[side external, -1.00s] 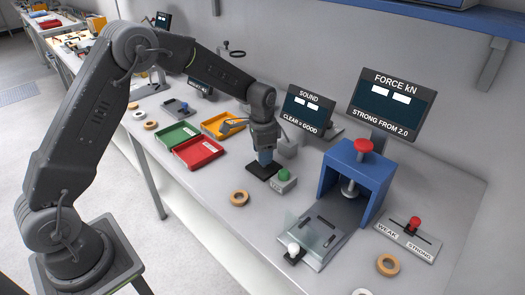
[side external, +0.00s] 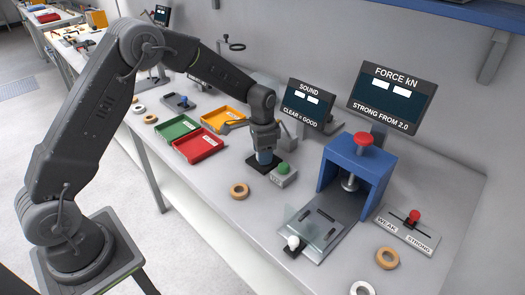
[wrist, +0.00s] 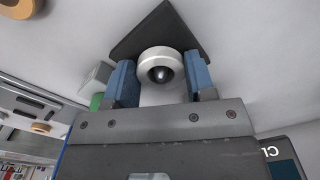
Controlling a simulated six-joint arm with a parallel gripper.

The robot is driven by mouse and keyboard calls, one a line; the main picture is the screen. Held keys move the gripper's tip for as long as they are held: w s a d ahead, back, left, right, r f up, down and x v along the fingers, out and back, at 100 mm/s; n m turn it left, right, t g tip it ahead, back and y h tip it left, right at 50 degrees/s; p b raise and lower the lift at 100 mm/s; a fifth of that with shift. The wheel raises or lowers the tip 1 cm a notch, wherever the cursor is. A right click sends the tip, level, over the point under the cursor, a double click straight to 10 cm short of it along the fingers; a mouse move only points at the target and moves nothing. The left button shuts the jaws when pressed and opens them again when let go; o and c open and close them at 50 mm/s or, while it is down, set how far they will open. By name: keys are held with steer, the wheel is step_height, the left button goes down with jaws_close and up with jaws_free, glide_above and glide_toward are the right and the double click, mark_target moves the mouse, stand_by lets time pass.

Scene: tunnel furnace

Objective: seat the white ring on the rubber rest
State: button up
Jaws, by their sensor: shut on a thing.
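My gripper (side external: 265,158) points down over the black rubber rest (side external: 254,161) in the side view, its blue fingers close to the rest. In the wrist view the gripper (wrist: 162,78) has its blue fingers on either side of a white ring (wrist: 147,55) and is shut on it. The ring lies in front of the black rest (wrist: 160,20), within its outline or close to its near edge. A dark round spot shows in the ring's hole. In the side view the fingers hide the ring. I cannot tell whether the ring touches the rest.
A grey box with a green button (side external: 283,169) stands right beside the rest. A tan ring (side external: 239,196) lies in front. Red (side external: 198,148) and green (side external: 176,128) trays are to the left. The blue press (side external: 382,175) and a clear shield (side external: 311,224) are to the right.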

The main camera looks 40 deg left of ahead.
steer(key=shift+f, duration=0.35)
steer(key=o, duration=1)
steer(key=shift+r, duration=0.1)
step_height(320, 180, up, 14)
steer(key=s+d+r+n+t, duration=0.15)
steer(key=s+r, duration=0.35)
steer(key=s, duration=0.5)
steer(key=s+d+r+n+t, duration=0.1)
steer(key=s+r+n+t, duration=0.15)
steer(key=s+r, duration=0.55)
steer(key=s+f+n+t, duration=0.1)
steer(key=s+f, duration=0.3)
steer(key=s, duration=0.7)
steer(key=shift+s+d+f+n+t, duration=0.15)
steer(key=shift+d+f+n+t, duration=0.2)
steer(key=shift+n, duration=0.15)
